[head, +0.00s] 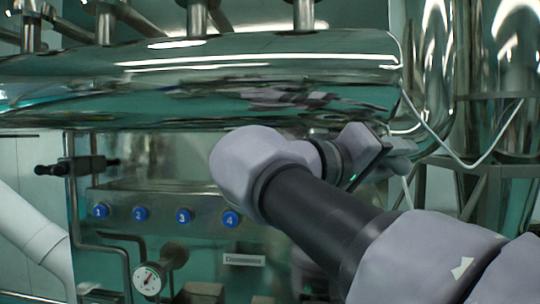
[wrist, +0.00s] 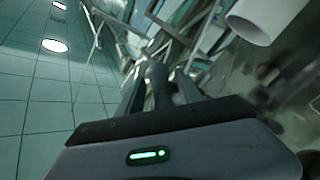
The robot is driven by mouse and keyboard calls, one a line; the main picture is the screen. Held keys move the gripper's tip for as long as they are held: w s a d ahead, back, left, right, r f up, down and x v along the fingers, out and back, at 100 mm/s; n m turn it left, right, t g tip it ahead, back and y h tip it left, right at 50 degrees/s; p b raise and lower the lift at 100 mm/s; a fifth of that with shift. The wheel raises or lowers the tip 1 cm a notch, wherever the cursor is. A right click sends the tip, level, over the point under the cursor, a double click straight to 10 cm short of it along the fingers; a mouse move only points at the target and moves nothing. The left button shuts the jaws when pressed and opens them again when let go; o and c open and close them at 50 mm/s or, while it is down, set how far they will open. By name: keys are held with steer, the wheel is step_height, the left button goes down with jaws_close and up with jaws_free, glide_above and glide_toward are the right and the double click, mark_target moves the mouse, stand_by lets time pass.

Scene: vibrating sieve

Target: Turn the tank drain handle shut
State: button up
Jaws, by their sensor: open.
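A large shiny horizontal steel tank (head: 200,75) spans the upper part of the head view. I cannot tell for sure which part is its drain handle; a dark handle-like fitting (head: 77,166) sits on a pipe at the left, well away from my gripper. My gripper (head: 405,152) is below the tank's right end, partly hidden behind my wrist. In the wrist view my gripper (wrist: 158,92) has its fingers apart. A grey metal piece (wrist: 155,74) shows between or just beyond the fingers; I cannot tell whether they touch it.
A thin white cable (head: 450,150) hangs at the right near steel pipes. A white pipe (wrist: 265,18) is at the wrist view's upper right.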

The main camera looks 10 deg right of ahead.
steer(key=shift+x, duration=1.15)
steer(key=shift+w+d, duration=0.1)
steer(key=shift+d, duration=0.2)
jaws_close()
